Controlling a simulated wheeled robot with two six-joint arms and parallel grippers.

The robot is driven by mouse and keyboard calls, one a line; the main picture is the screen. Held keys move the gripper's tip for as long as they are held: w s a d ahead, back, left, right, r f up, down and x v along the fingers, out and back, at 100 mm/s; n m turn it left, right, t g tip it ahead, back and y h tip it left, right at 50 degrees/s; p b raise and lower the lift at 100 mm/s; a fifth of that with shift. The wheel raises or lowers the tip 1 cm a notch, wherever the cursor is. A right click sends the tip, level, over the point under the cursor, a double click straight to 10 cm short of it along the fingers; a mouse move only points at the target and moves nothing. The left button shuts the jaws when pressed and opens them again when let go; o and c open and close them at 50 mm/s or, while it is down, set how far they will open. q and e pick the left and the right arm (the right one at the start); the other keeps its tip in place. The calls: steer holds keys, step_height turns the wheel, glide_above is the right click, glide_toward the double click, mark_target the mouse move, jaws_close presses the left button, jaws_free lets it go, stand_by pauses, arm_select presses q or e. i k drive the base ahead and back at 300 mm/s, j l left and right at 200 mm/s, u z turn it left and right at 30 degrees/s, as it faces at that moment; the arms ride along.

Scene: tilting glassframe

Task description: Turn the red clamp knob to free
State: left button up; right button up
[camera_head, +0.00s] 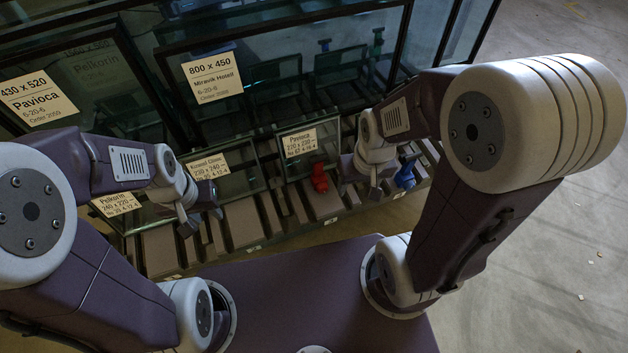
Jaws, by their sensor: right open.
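My left gripper (192,218) is further left, in front of the lower left panes. Its jaws are too small and dark to read.
A blue knob (405,176) stands right of my right gripper. Large panes labelled Pavioca (38,98) and Miravik Hotell (212,76) stand behind. Slatted ledges (243,222) run along the rack's front. Open floor (545,260) lies to the right.

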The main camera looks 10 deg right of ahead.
mark_target(322, 187)
steer(key=l+u, duration=0.85)
steer(key=k+l+u, duration=0.15)
steer(key=l+u, duration=0.15)
steer(key=u, duration=0.15)
steer(key=k+l+u, duration=0.15)
steer(key=l+u, duration=0.25)
steer(key=k+l+u, duration=0.2)
steer(key=u, duration=0.25)
steer(key=k+l+u, duration=0.25)
steer(key=u, duration=0.15)
